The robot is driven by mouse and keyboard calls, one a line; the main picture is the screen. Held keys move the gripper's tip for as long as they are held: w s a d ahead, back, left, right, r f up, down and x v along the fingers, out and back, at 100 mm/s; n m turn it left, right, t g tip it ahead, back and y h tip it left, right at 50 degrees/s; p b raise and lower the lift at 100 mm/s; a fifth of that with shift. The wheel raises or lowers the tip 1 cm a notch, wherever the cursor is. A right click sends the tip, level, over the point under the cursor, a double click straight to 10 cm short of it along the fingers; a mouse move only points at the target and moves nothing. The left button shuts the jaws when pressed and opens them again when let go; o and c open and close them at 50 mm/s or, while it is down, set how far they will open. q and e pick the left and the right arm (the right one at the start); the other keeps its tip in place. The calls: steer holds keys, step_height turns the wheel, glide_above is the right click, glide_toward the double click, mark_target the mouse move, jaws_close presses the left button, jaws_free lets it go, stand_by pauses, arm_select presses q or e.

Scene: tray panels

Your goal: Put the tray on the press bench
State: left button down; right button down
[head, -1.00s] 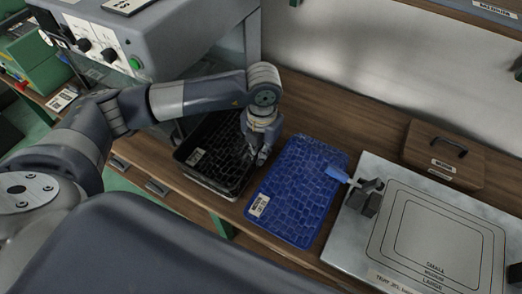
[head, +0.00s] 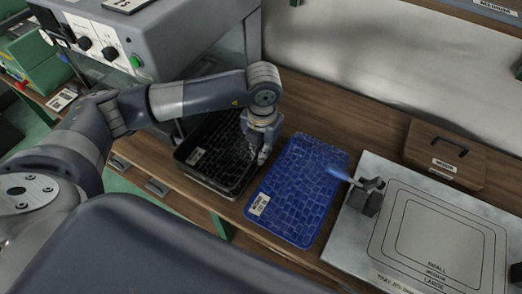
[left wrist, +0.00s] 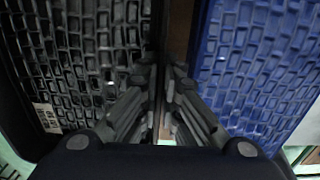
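A black tray (head: 188,170) with a brick-like grid of cells and a white label stands on the wooden bench, partly under my arm. It also shows on the left in the left wrist view (left wrist: 70,60). A blue tray (head: 262,222) of similar form, labelled, lies just right of it. My left gripper (head: 262,156) points down at the black tray's right rim. In the left wrist view its fingers (left wrist: 161,85) are close together with the rim between them, one inside the tray and one in the gap. My right gripper is out of view.
A grey plate (head: 372,250) with nested outlines marked small, medium and large lies on the right, with a dark clamp (head: 367,197) at its left edge. A wooden box (head: 440,160) stands behind it. A grey machine (head: 170,45) with knobs stands behind my left arm.

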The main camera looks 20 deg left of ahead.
arm_select(q)
steer(key=shift+s+f, duration=0.3)
steer(key=shift+f, duration=0.15)
steer(key=c, duration=1.7)
jaws_free()
steer(key=shift+d, duration=0.1)
steer(key=shift+w+f, duration=0.1)
steer(key=shift+w, duration=0.05)
steer(key=shift+r, duration=0.2)
step_height(320, 180, up, 12)
